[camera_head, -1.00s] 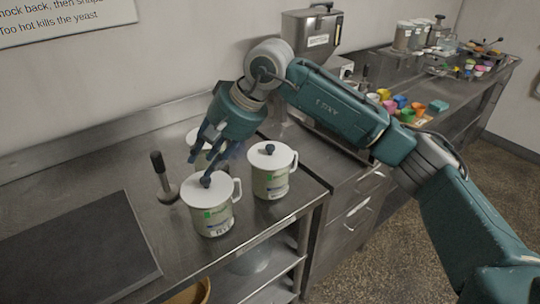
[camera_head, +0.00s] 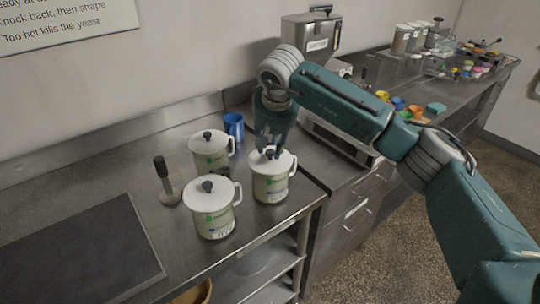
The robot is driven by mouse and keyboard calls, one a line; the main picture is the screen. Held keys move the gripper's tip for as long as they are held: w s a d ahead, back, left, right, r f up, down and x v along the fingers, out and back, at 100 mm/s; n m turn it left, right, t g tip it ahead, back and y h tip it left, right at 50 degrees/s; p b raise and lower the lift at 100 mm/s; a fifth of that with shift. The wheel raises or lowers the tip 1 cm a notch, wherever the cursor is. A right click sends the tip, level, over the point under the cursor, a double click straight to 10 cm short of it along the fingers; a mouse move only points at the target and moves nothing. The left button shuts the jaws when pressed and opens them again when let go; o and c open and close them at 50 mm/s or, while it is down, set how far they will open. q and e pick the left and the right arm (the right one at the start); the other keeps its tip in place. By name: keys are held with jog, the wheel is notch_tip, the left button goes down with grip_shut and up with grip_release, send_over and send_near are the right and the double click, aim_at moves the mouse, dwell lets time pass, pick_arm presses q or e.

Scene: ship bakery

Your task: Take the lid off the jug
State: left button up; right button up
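Three white jugs with green print, side handles and white lids with dark knobs stand on the steel counter: a front jug (camera_head: 213,222), a right jug (camera_head: 271,186) and a back jug (camera_head: 211,163). All three lids are on. My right gripper (camera_head: 269,151) points down from above and behind the right jug, its fingertips at or close to the knob of that jug's lid (camera_head: 285,163). The fingers are small and dark, and I cannot tell whether they close on the knob. My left gripper is out of view.
A blue mug (camera_head: 234,127) stands behind the back jug. A dark-handled tool (camera_head: 165,182) stands left of the jugs. A dark flat board (camera_head: 75,252) covers the counter's left part. The counter's front edge is near the front and right jugs.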

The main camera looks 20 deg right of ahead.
jog(key=shift+x, duration=1.05)
grip_shut()
jog(key=shift+r, duration=0.15)
